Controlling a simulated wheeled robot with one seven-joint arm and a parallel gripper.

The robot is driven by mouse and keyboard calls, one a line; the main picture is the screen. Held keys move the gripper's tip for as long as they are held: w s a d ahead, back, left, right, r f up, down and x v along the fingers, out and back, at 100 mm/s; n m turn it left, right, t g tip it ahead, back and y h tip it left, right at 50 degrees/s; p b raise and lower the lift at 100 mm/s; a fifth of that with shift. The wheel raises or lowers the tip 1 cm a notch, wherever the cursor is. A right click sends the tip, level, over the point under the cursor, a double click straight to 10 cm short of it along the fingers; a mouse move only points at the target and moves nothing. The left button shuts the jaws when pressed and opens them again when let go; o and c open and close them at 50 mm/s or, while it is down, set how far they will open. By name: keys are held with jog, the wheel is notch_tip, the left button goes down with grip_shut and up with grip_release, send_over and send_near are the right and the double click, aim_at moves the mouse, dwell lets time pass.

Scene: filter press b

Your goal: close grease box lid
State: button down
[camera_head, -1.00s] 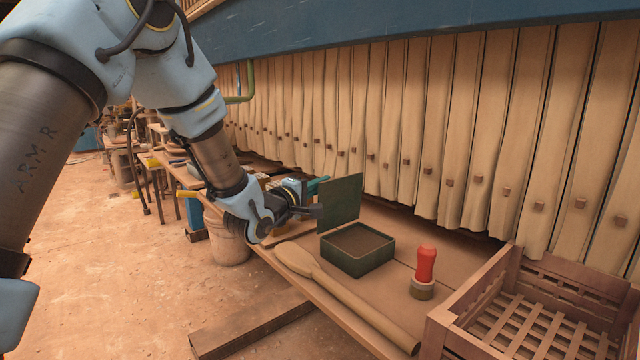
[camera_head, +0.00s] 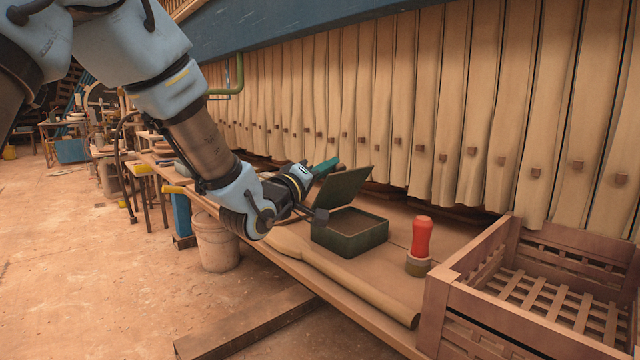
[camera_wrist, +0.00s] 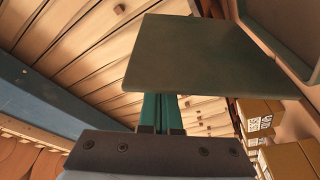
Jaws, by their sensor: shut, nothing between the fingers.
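The green grease box (camera_head: 350,236) stands on the wooden bench. Its lid (camera_head: 344,187) is partly open, tilted over the box rather than upright, and the dark inside still shows. In the wrist view the lid (camera_wrist: 205,55) spans the upper middle, just beyond the closed green fingers (camera_wrist: 162,112). The fingers hold nothing. I cannot tell from these views whether they touch the lid.
A red-handled brush (camera_head: 421,240) stands right of the box, and a slatted wooden crate (camera_head: 500,290) is at the right. Hanging cloth-covered plates (camera_head: 400,100) line the back. A bucket (camera_head: 214,243) stands on the floor.

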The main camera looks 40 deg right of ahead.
aim_at(335, 180)
jog(key=s+m+b, duration=0.1)
jog(key=s+f+m+b, duration=0.1)
jog(key=s+m+h+b, duration=0.1)
jog(key=m+b, duration=0.1)
jog(key=shift+s+a+f+g, duration=0.1)
jog(key=shift+f+g, duration=0.25)
jog(key=shift+g, duration=0.05)
jog(key=shift+s+f+b, duration=0.3)
jog(key=shift+s+b, duration=0.3)
jog(key=shift+s+f+b, duration=0.25)
jog(key=shift+s+b, duration=0.3)
jog(key=shift+b, duration=0.05)
jog(key=shift+r, duration=0.1)
